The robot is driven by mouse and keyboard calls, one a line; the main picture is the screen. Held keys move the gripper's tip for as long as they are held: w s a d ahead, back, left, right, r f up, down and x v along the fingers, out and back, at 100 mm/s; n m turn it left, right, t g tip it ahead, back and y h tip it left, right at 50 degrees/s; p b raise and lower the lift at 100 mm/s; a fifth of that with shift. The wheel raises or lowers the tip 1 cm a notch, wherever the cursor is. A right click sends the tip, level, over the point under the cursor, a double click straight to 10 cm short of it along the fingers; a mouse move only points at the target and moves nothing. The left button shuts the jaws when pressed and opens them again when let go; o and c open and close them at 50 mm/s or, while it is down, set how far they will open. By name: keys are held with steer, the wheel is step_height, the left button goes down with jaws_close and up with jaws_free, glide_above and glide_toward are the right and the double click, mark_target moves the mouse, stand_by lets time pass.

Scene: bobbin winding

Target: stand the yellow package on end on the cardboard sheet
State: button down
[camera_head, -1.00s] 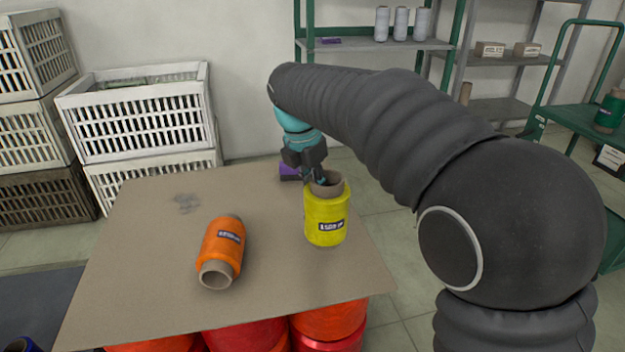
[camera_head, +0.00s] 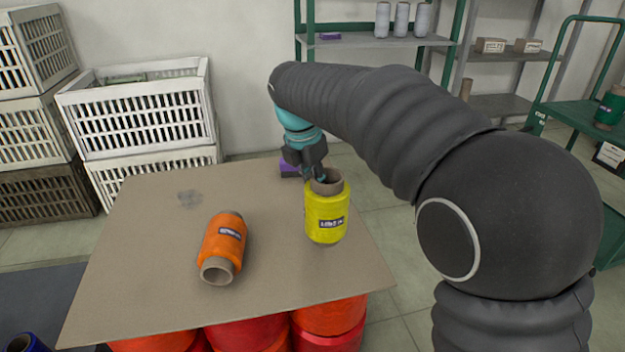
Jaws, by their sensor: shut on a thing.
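The yellow package (camera_head: 325,215) is a wound bobbin on a brown tube, upright at the right part of the cardboard sheet (camera_head: 150,270). Its label faces me. My gripper (camera_head: 318,176) is at the top of the package, shut on the left side of its tube rim. The fingertips are small and partly hidden by the rim. The lower end of the package is at or just above the sheet; I cannot tell whether it touches.
An orange package (camera_head: 223,245) lies on its side on the sheet, left of the yellow one. Red packages (camera_head: 330,320) are under the sheet. White crates (camera_head: 140,115) stand at the left. The sheet's left part is clear.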

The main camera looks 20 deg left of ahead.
steer(key=shift+s+a+b+x, duration=0.15)
steer(key=shift+b+x, duration=0.2)
steer(key=shift+x, duration=0.45)
steer(key=shift+s+b+x, duration=0.15)
steer(key=shift+b+x, duration=0.2)
steer(key=shift+x, duration=0.4)
steer(key=shift+s+a+b+x, duration=0.1)
steer(key=shift+s+b+x, duration=0.2)
steer(key=shift+x, duration=0.5)
steer(key=shift+w+f, duration=0.1)
steer(key=shift+w, duration=0.05)
steer(key=c, duration=1)
jaws_free()
steer(key=v, duration=1.2)
